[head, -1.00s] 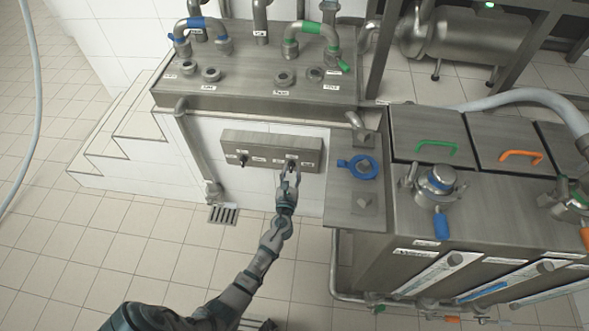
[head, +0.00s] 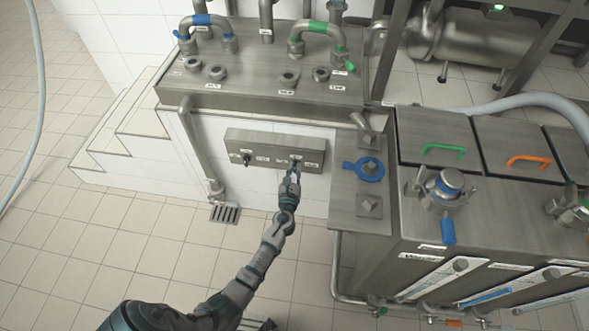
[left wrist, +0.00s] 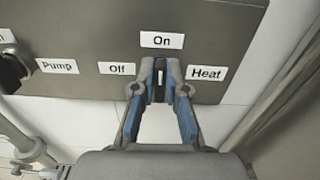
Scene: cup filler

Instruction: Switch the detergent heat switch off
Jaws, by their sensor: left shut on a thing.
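The control box (head: 262,150) is a grey metal panel on the white tiled wall in the head view. In the left wrist view the panel (left wrist: 110,20) carries the labels "Off", "On" and "Heat". My left gripper (head: 294,170) is at the right switch, below the "On" label (left wrist: 162,40) and between "Off" (left wrist: 117,68) and "Heat" (left wrist: 207,73). Its fingers (left wrist: 160,80) are shut on the dark heat switch knob, which is mostly hidden between the fingertips.
The pump switch (left wrist: 12,70) sits on the same panel to the left. A metal tank top with pipes (head: 260,90) juts out above the box. A steel cabinet (head: 400,220) stands to the right. A floor drain (head: 225,213) lies below left.

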